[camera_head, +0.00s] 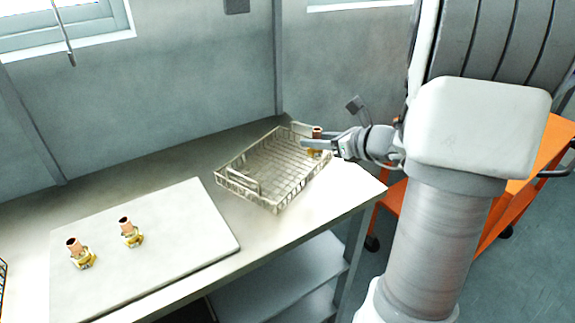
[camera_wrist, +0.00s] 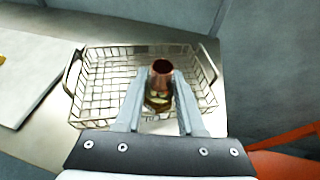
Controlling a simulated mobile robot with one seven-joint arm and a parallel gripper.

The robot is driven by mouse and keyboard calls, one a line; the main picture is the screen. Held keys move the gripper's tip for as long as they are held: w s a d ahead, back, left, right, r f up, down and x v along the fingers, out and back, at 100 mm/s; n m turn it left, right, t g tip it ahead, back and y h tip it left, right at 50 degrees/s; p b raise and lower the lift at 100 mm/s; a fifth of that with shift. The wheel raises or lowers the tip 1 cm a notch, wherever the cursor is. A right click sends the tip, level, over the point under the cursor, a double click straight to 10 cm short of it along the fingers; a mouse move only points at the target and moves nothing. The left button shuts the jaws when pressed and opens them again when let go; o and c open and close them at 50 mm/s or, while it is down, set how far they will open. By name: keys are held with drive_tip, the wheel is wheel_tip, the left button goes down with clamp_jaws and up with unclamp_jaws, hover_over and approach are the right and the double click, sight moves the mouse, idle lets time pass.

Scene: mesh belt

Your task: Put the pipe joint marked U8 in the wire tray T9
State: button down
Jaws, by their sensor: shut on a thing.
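My gripper (camera_wrist: 159,112) is shut on a pipe joint (camera_wrist: 161,68) with a copper-coloured top and a brass body. In the head view the held pipe joint (camera_head: 317,131) is upright at the right end of the wire tray (camera_head: 248,198). In the wrist view it appears over the near right part of the wire tray (camera_wrist: 100,125). I cannot tell whether it touches the tray floor. No U8 or T9 marking is readable. The wire tray looks otherwise empty.
Two similar pipe joints, one at the left (camera_head: 80,254) and one beside it (camera_head: 130,233), stand on a pale board (camera_head: 190,250) on the bench. A wall rises behind the bench. An orange cart (camera_head: 545,150) stands at the right.

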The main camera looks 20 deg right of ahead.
drive_tip(key=b, duration=0.2)
hover_over(288, 172)
wheel_tip(288, 172, down, 5)
drive_tip(key=shift+a+r, duration=0.1)
drive_tip(key=shift+a, duration=0.05)
drive_tip(key=shift+f, duration=1.9)
drive_tip(key=shift+b, duration=0.35)
drive_tip(key=shift+f, duration=0.2)
drive_tip(key=c, duration=0.5)
unclamp_jaws()
